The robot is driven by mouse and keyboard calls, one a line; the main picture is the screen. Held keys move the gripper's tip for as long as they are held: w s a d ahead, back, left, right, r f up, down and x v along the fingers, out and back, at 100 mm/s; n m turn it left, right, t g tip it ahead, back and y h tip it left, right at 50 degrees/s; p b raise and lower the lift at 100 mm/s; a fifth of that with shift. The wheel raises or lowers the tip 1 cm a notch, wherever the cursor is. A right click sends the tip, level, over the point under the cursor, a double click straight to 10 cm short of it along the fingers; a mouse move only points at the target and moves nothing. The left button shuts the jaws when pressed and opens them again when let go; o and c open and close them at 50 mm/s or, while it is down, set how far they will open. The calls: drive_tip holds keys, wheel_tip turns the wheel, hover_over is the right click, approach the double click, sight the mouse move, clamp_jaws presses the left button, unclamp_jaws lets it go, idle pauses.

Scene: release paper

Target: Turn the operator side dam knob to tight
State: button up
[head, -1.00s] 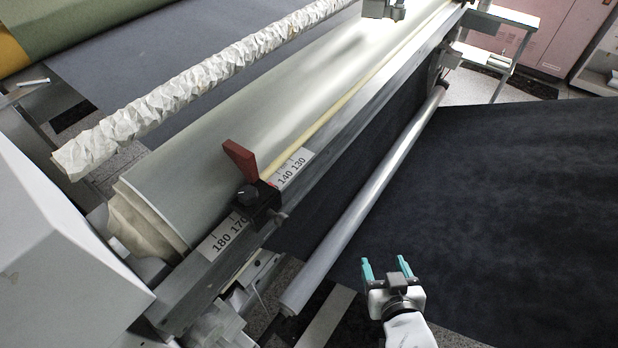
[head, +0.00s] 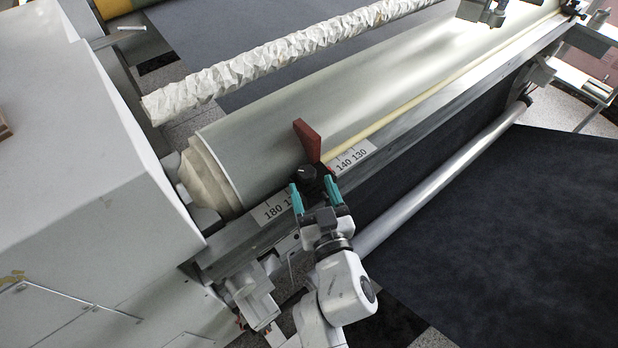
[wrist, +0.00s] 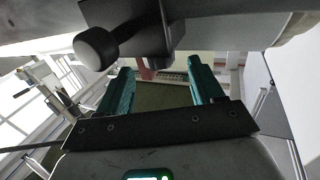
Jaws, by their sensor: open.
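The side dam is a red upright plate (head: 307,141) on a black block on the machine's front rail. The fingers partly hide the block. In the wrist view a dark round knob (wrist: 97,48) on a short shaft sticks out from a black block (wrist: 150,30), above and left of my open fingers. Nothing is between the fingers. I cannot tell the knob's setting.
A scale strip (head: 352,157) with numbers runs along the rail. A pale roller (head: 250,150) lies behind it, and a crinkled paper-wrapped bar (head: 250,70) above. A grey housing (head: 80,150) stands at left. A metal bar (head: 440,180) and dark sheet (head: 510,230) lie at right.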

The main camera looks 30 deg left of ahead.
sight(308, 179)
drive_tip(key=shift+b+x, duration=0.3)
drive_tip(key=shift+x, duration=1.45)
drive_tip(key=shift+c, duration=0.4)
drive_tip(key=c, duration=1)
drive_tip(key=shift+r+p, duration=0.2)
drive_tip(key=shift+p, duration=0.5)
drive_tip(key=shift+a+n+g+y+p, duration=0.2)
drive_tip(key=shift+n+g+y+p, duration=0.35)
drive_tip(key=shift+p, duration=1.15)
